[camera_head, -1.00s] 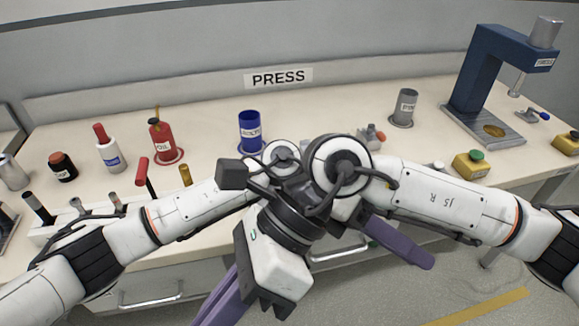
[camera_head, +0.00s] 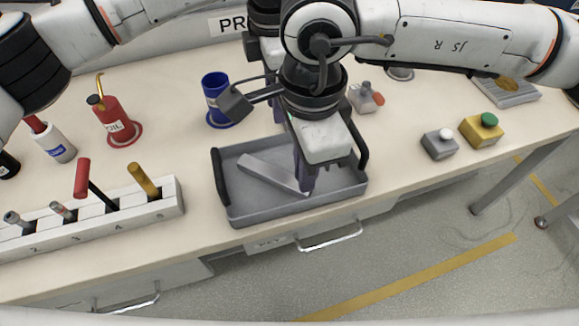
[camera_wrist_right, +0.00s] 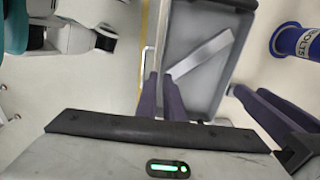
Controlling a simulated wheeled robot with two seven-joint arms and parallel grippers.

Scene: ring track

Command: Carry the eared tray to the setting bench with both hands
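The grey eared tray (camera_head: 332,205) sits on the bench near its front edge, with a black ear at its left end (camera_head: 221,178) and another at its right end (camera_head: 357,140). A flat grey bar lies slantwise in it. My right gripper (camera_head: 305,190) is over the tray's front part, pointing down, empty. In the right wrist view its purple fingers (camera_wrist_right: 161,80) stand a narrow gap apart by the tray's front wall. My left gripper (camera_head: 278,116) is behind it, mostly hidden; its fingers (camera_wrist_right: 248,92) show beyond the tray, apart and empty. Neither gripper touches an ear.
A blue bolts cup (camera_head: 216,100) stands behind the tray. A red oil bottle (camera_head: 115,120) and a tool rack (camera_head: 90,220) are to the left. A grey button box (camera_head: 439,145) and a yellow one (camera_head: 481,131) are to the right. Bare floor lies in front.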

